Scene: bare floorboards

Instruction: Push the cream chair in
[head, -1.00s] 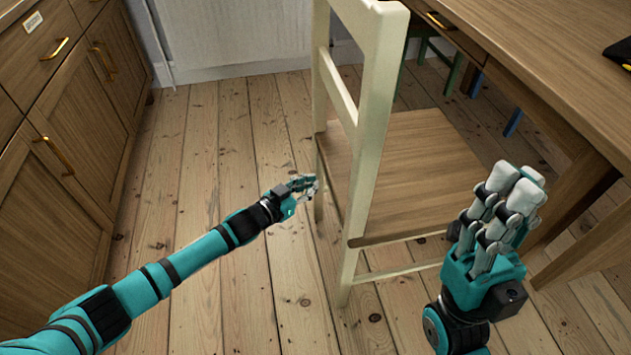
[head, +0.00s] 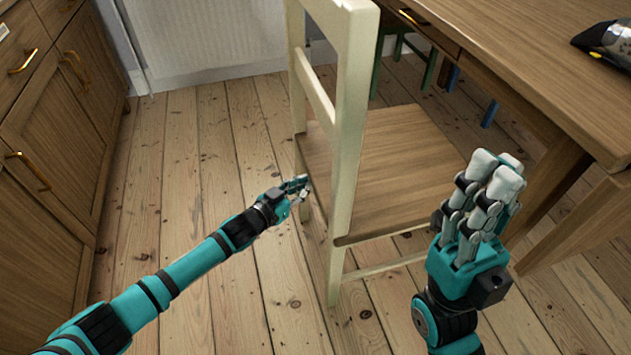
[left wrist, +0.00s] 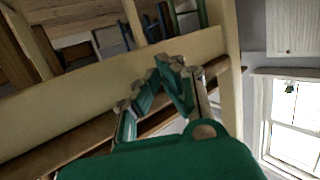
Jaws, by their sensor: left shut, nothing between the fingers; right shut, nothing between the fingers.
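The cream chair (head: 352,110) stands upright in the middle of the head view, with a cream frame and a brown wooden seat (head: 395,165). Its seat side faces the wooden table (head: 540,60) at the right. My left gripper (head: 303,185) is shut and empty, low beside the chair's back, at about seat height; I cannot tell whether it touches. In the left wrist view its fingers (left wrist: 165,80) are in front of a cream bar (left wrist: 110,85) of the chair. My right gripper (head: 500,170) is shut and empty, raised in front of the seat's near right side.
Wooden cabinets (head: 60,120) with brass handles line the left. A dark object (head: 608,42) lies on the table. Green chair legs (head: 430,65) and blue legs (head: 490,113) show under the table. Bare floorboards (head: 195,170) lie open between the cabinets and the chair.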

